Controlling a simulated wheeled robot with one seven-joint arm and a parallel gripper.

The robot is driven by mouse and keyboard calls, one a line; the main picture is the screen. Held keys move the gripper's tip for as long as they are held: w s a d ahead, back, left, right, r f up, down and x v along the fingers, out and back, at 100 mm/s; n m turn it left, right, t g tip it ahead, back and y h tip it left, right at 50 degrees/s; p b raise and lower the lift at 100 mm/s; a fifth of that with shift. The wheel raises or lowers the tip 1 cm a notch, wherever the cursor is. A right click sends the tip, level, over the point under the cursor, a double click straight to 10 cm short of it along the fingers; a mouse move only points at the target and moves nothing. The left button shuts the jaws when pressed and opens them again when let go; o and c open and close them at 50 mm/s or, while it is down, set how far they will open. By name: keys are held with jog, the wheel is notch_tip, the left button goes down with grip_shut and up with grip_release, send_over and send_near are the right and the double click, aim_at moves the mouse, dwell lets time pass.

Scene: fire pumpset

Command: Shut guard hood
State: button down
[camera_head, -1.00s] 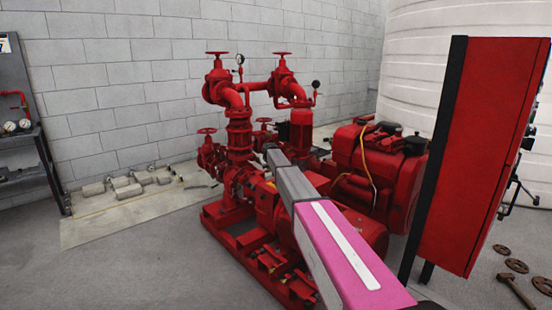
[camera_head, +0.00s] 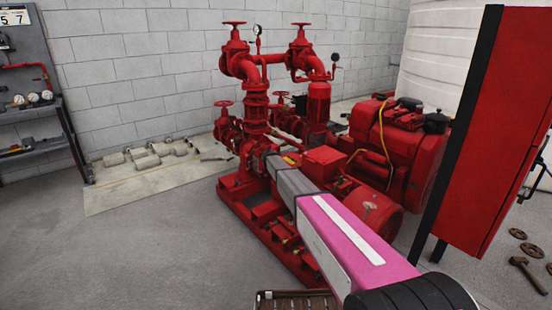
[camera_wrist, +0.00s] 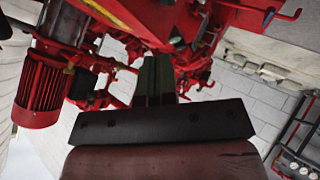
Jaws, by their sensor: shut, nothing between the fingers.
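The red pumpset (camera_head: 255,120) stands on a red base frame in the middle of the head view. A red box-shaped cover (camera_head: 325,160) sits between pump and motor; I cannot tell for sure whether it is the guard hood or how far it is open. My arm crosses in front and hides part of the pumpset. In the wrist view, my gripper (camera_wrist: 158,75) is shut and empty, with its dark fingers pointing at red pump parts (camera_wrist: 205,25). I cannot tell whether it touches them. In the head view, my gripper (camera_head: 262,156) is mostly hidden near the pump body.
A tall red cabinet (camera_head: 495,140) stands close at the right. A red engine (camera_head: 400,140) is behind the arm. Grey blocks (camera_head: 150,152) lie by the wall. A shelf (camera_head: 35,115) with gauges is at left. The floor at left front is clear.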

notch_tip(320, 180, down, 17)
jog(key=d, duration=0.1)
jog(key=shift+w+d+f, duration=0.15)
jog(key=shift+w, duration=0.3)
jog(key=s+a+r, duration=0.1)
jog(key=s+a, duration=0.1)
jog(key=s, duration=0.4)
jog(key=s+a+r, duration=0.1)
jog(key=s+a, duration=0.2)
jog(key=s, duration=0.3)
jog(key=s+d+r+m+g+h, duration=0.15)
jog(key=s+d+r, duration=0.25)
jog(key=s+d, duration=0.6)
jog(key=s+d+r+m+g, duration=0.3)
jog(key=s+d+r, duration=0.15)
jog(key=s, duration=0.85)
jog(key=s+d+r+g+y, duration=0.1)
jog(key=s+r, duration=0.1)
jog(key=s, duration=0.7)
jog(key=s+d+r+m+g+y, duration=0.1)
jog(key=s+d+r+g, duration=0.1)
jog(key=s, duration=0.6)
jog(key=s+d+r+g+y, duration=0.1)
jog(key=s+r, duration=0.3)
jog(key=s, duration=0.5)
jog(key=shift+s+d+m+g, duration=0.35)
jog(key=shift+d+g, duration=0.3)
jog(key=shift+d, duration=0.1)
